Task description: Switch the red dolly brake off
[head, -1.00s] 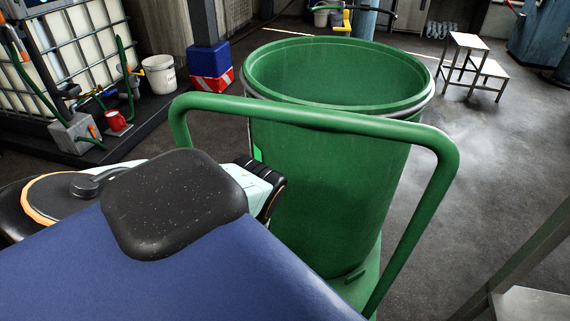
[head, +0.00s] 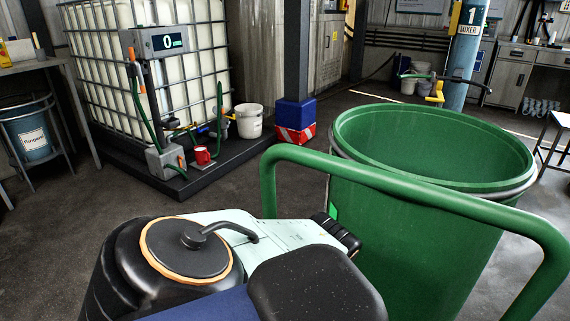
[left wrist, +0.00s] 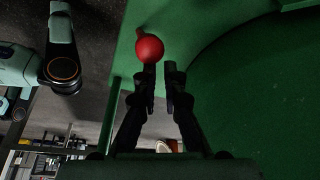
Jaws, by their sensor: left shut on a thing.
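In the head view the green drum (head: 435,150) stands behind the dolly's green handle rail (head: 400,185). My left arm reaches toward the drum's left side; its gripper and the knob are hidden there. My right gripper is in neither view.
A blue post (head: 465,60) stands behind the drum. Floor between pallet and drum is clear.

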